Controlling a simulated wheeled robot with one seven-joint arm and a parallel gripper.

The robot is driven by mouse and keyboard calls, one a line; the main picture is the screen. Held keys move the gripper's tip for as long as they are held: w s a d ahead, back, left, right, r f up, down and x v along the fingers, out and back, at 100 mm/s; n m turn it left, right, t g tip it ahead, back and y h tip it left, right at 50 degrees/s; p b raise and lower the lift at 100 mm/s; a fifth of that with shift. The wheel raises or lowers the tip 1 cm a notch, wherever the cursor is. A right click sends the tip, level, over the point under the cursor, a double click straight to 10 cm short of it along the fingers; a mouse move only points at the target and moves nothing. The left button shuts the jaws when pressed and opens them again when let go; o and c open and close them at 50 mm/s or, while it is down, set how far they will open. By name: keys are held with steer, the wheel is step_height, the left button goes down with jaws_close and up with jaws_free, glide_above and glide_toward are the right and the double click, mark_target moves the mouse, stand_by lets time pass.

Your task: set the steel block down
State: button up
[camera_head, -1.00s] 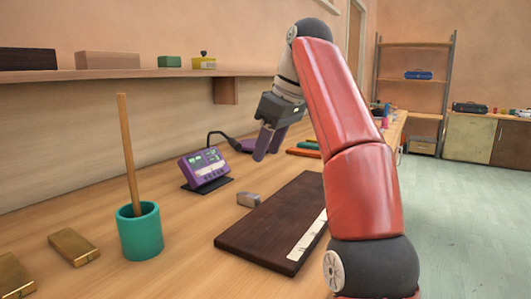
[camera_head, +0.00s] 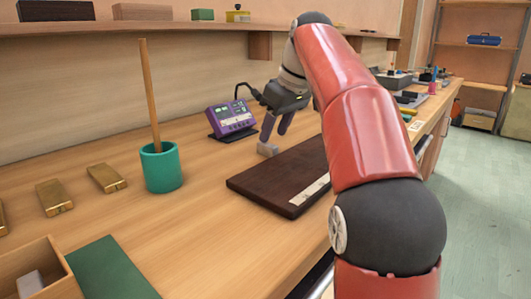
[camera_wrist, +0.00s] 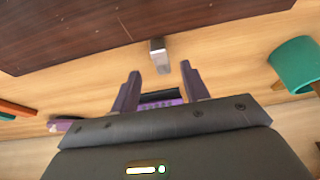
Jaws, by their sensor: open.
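The steel block (camera_head: 267,150) is a small grey piece lying on the wooden bench, close to the far edge of the dark brown board (camera_head: 290,171). My gripper (camera_head: 275,133) points down over the bench, its fingertips near the block. In the wrist view my open gripper (camera_wrist: 160,70) has its purple fingers spread on either side, with the steel block (camera_wrist: 160,56) just past the tips, near the board's edge (camera_wrist: 90,52). Nothing is held. The head view does not show clearly whether a finger touches the block.
A purple meter (camera_head: 231,118) stands behind the block. A teal cup (camera_head: 161,170) with a wooden stick (camera_head: 150,95) stands left. Brass bars (camera_head: 107,178), a green mat (camera_head: 108,270) and a wooden box (camera_head: 40,257) lie front left. A shelf (camera_head: 200,27) runs above.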

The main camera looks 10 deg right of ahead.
mark_target(268, 144)
steer(key=x, duration=0.3)
steer(key=shift+w+a+f+b, duration=0.1)
steer(key=shift+a+f+b, duration=0.1)
steer(key=shift+f+b, duration=0.15)
jaws_close()
